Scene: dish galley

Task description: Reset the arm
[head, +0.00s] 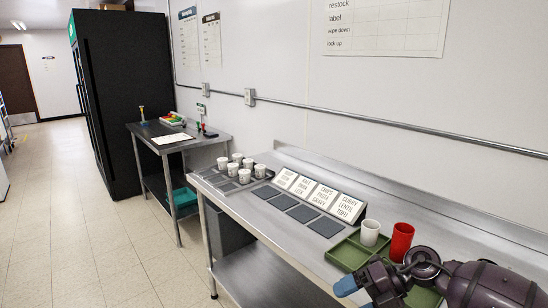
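My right arm comes in from the right edge, low in the head view. Its gripper (347,285) is over the front part of the steel counter (255,207), by the front of the green tray (347,254). A blue fingertip shows, but whether the gripper is open or shut is not clear. No held thing is visible. My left gripper is not in view.
A white cup (370,232) and a red cup (402,241) stand upright in the tray, close to my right arm. Label cards (325,196), dark square pads (303,213) and several white cups (244,176) are farther left. A side table (172,145) stands beyond.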

